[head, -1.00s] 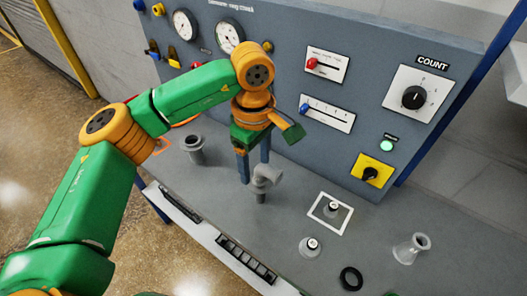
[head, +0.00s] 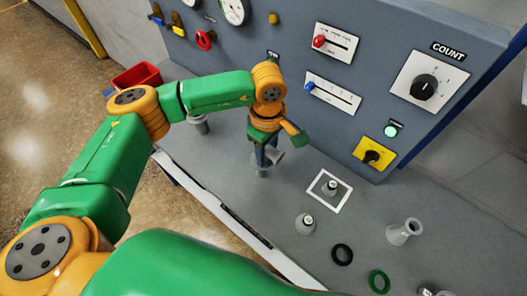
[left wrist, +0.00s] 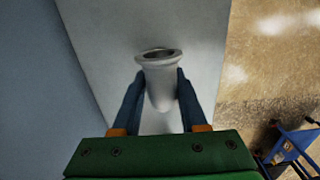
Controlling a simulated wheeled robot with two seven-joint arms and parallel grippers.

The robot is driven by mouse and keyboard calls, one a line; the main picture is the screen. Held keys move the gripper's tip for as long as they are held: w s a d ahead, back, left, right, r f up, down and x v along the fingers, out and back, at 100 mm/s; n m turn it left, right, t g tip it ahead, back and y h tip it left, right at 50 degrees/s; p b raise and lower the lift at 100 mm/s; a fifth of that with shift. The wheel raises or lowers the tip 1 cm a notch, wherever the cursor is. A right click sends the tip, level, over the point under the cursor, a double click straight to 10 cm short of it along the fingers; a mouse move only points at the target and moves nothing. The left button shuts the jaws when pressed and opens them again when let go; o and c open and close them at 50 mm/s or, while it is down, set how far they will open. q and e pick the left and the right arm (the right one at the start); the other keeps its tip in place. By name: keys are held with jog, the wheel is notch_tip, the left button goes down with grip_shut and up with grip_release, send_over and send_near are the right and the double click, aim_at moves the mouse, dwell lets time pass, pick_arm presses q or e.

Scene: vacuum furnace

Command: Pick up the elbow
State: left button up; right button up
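The elbow (head: 262,170) is a grey bent pipe piece with a flanged mouth, at the middle of the grey bench. My left gripper (head: 265,156) is above it, pointing down, with its dark blue fingers hiding part of it. In the left wrist view the elbow (left wrist: 160,75) sits between the two fingers (left wrist: 159,85), its round mouth towards the top. The fingers lie against both its sides, so the gripper looks shut on it. The elbow's foot appears to be at the bench surface. My right gripper is not in view.
The panel (head: 300,90) with gauges, sliders and knobs rises close behind the gripper. A grey flanged piece (head: 198,124) stands left, partly behind my arm, near a red bin (head: 137,77). Right are a white square outline (head: 343,199), small fittings, a black ring (head: 342,254) and a green ring (head: 379,281).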

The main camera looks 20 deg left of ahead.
pick_arm(q)
jog(key=shift+s, duration=0.1)
grip_shut()
jog(key=shift+r, duration=0.15)
